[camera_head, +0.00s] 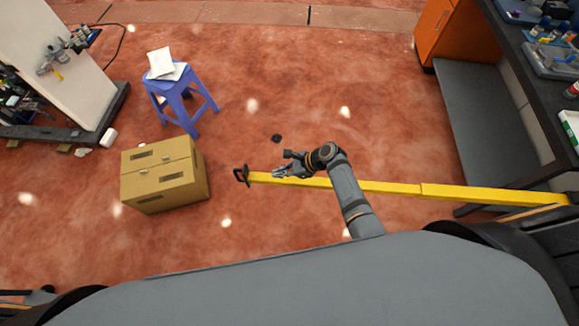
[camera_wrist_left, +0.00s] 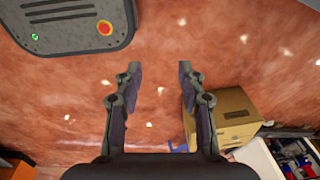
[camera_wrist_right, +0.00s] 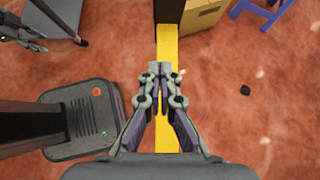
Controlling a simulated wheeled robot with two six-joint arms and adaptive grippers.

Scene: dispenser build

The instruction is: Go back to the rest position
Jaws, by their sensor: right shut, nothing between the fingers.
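My right gripper (camera_head: 280,173) is in the middle of the head view, over the yellow bar near its left end. It is shut with nothing in it; in the right wrist view its fingertips (camera_wrist_right: 159,70) meet above the bar. My left gripper (camera_wrist_left: 157,76) shows in the left wrist view. Its fingers are wide apart with only red floor seen between them, so it is open and empty. In the head view the left gripper cannot be made out. No object of the task is in either gripper.
The long yellow bar (camera_head: 390,188) runs right from a black end piece. A cardboard box (camera_head: 165,175) stands left of it, with a blue stool (camera_head: 184,100) behind. A dark workbench (camera_head: 510,60) with an orange cabinet (camera_head: 446,32) stands at the right. Open red floor lies between.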

